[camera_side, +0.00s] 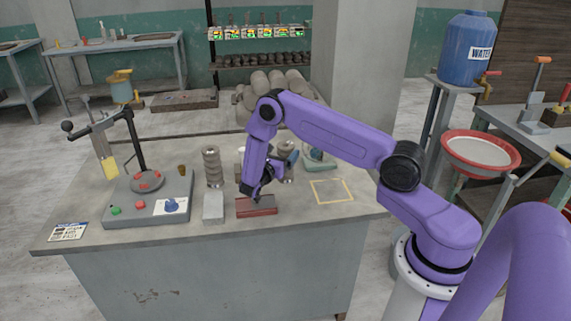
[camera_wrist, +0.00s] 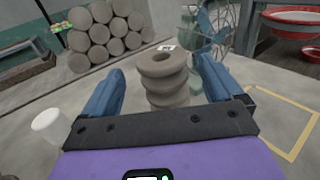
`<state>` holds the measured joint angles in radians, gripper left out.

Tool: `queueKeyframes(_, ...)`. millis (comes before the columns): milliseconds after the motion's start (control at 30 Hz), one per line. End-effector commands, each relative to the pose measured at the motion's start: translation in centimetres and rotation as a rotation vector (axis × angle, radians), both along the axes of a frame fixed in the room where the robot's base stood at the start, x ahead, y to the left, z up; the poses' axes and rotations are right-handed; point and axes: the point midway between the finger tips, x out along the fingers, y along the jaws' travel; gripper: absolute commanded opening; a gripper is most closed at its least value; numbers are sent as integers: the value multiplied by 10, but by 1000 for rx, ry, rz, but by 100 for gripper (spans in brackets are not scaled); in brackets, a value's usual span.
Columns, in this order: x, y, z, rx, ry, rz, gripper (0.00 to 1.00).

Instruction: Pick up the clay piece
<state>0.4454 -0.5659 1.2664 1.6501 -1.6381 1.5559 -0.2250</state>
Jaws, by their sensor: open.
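A stack of grey-brown clay-like rings (camera_wrist: 162,72) stands upright between my gripper's fingers in the wrist view. It also shows behind my wrist in the side view (camera_side: 287,147). My gripper (camera_wrist: 160,70) is open, with one blue finger to the left and one to the right of the stack. I cannot tell whether either finger touches it. A second ring stack (camera_side: 212,166) stands farther left on the table. Which item is the clay piece is not clear.
A white cup (camera_wrist: 46,122) stands left of my gripper. A red-topped block (camera_side: 257,207) and a grey block (camera_side: 213,207) lie near the table's front edge. A yellow square outline (camera_side: 332,190) marks bare table at right. A grey lever device (camera_side: 150,196) stands at left.

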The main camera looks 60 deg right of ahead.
Motion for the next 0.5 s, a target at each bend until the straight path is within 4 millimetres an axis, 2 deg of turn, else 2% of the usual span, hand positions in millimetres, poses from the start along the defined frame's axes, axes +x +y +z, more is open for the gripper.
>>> queueKeyframes(300,4,-40,-3,1,-2,-3,93)
queueKeyframes(500,7,-51,-3,1,0,-1,93)
